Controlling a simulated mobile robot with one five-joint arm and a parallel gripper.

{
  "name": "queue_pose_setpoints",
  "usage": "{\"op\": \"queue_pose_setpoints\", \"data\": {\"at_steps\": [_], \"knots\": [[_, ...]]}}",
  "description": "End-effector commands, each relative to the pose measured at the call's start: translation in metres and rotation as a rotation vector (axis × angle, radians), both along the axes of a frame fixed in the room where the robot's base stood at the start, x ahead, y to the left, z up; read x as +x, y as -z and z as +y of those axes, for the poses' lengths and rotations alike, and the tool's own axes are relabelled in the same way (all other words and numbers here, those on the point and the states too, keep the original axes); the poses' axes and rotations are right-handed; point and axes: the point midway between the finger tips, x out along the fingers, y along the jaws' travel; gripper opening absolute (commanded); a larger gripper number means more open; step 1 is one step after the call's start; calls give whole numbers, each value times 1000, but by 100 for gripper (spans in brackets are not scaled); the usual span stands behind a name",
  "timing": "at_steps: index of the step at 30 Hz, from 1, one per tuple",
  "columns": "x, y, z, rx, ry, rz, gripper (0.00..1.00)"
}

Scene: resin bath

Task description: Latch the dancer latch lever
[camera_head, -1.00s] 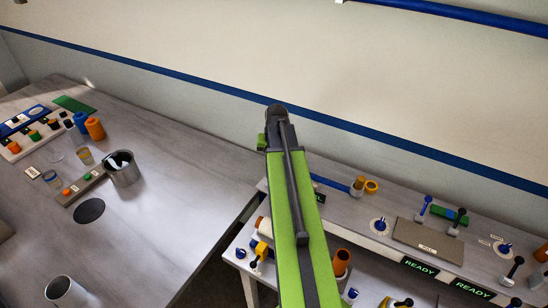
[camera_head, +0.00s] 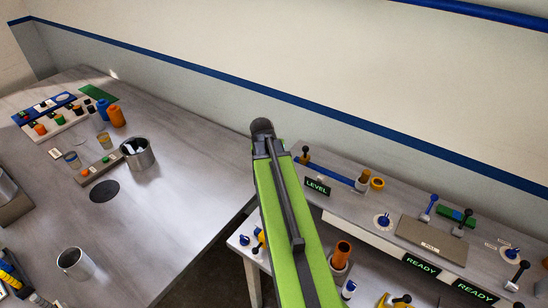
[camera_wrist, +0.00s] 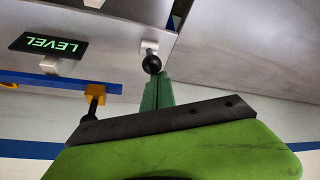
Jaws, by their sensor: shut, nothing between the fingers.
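A blue bar (camera_head: 332,171) lies along the back of the right bench. A black-knobbed lever (camera_head: 305,154) stands at its left end; in the wrist view a black lever (camera_wrist: 94,100) rises from an orange block on the blue bar. A second black ball knob (camera_wrist: 152,64) on a pale base shows there, close beyond the fingertips. No label tells which is the dancer latch lever. My gripper (camera_wrist: 157,80) is shut and empty, its tapered green fingers together just short of the ball knob; contact cannot be told. My arm hides the gripper in the head view.
A LEVEL display (camera_head: 317,187) stands by the blue bar. An orange-topped cylinder (camera_head: 342,251) stands on the lower shelf. Further right are a grey plate (camera_head: 430,232), READY displays and several knobs. The left table holds a metal pot (camera_head: 138,154) and bottles. A gap separates the benches.

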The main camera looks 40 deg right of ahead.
Motion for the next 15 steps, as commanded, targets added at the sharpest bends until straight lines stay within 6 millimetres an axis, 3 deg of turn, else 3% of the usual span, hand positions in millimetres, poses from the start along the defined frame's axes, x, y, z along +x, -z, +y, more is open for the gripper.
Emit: {"op": "queue_pose_setpoints", "data": {"at_steps": [15], "knots": [[-5,6,7,7,18,3,0]]}}
